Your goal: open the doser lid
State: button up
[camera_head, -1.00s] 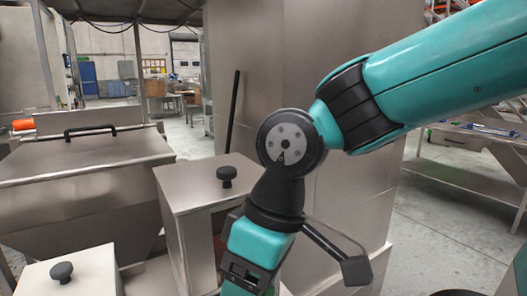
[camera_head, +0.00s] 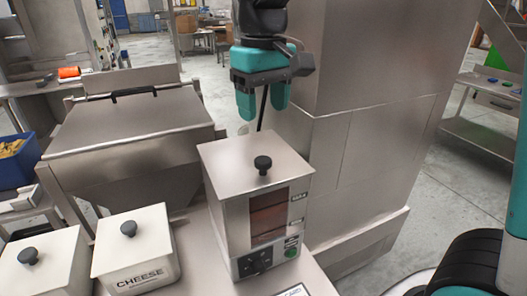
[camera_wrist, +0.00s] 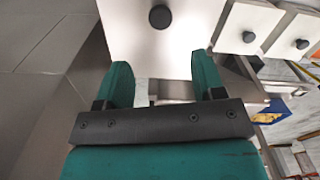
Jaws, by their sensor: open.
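The doser (camera_head: 228,218) is a steel box with a dark reddish window and a small control panel on its front. Its flat lid (camera_head: 230,159) is down, with a round black knob (camera_head: 263,164) on top. My gripper (camera_head: 262,112) is above and behind the doser in the head view, fingers pointing down, open and empty. In the wrist view the two teal fingers (camera_wrist: 163,80) are spread apart, and the lid's black knob (camera_wrist: 160,17) shows beyond them near the top edge. My gripper is apart from the knob.
A cream CHEESE box (camera_head: 137,267) and another cream box (camera_head: 45,268), both with black knobs, stand left of the doser. A large steel hopper (camera_head: 130,128) with a handled lid is behind them. A tall steel column (camera_head: 385,110) stands close on the right.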

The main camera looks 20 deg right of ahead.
aim_at(263, 160)
notch_tip(263, 160, down, 11)
jog(key=shift+r+p, duration=0.15)
jog(key=shift+p, duration=0.15)
